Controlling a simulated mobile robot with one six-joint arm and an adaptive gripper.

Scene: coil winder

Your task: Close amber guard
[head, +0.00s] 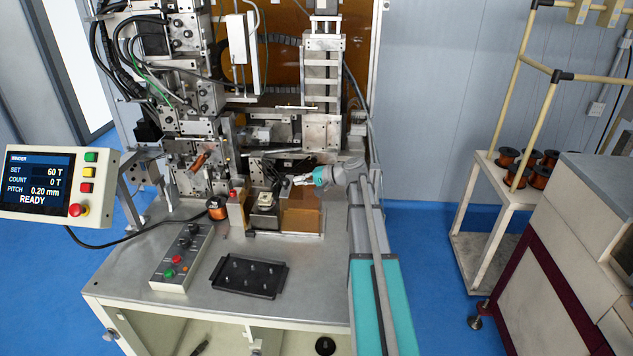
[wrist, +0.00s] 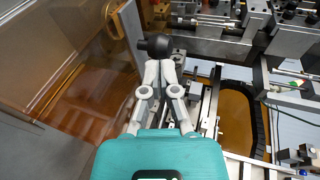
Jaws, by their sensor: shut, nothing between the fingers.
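The amber guard (head: 301,214) is a see-through amber panel low on the right of the winding station in the head view. In the wrist view, an amber pane (wrist: 95,85) with a pale metal edge fills the left side. A black round knob (wrist: 155,45) lies right at my fingertips there; I cannot tell whether they touch it. My gripper (head: 297,181) is above the guard in the head view, with its fingers pointing left. In the wrist view my gripper (wrist: 160,66) has its fingertips together and holds nothing.
A winding fixture (head: 264,199) stands just left of the guard. A button box (head: 182,257) and a black pin tray (head: 248,276) lie on the table (head: 300,297). The winder display (head: 40,185) reads READY. A spool rack (head: 497,195) stands at right.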

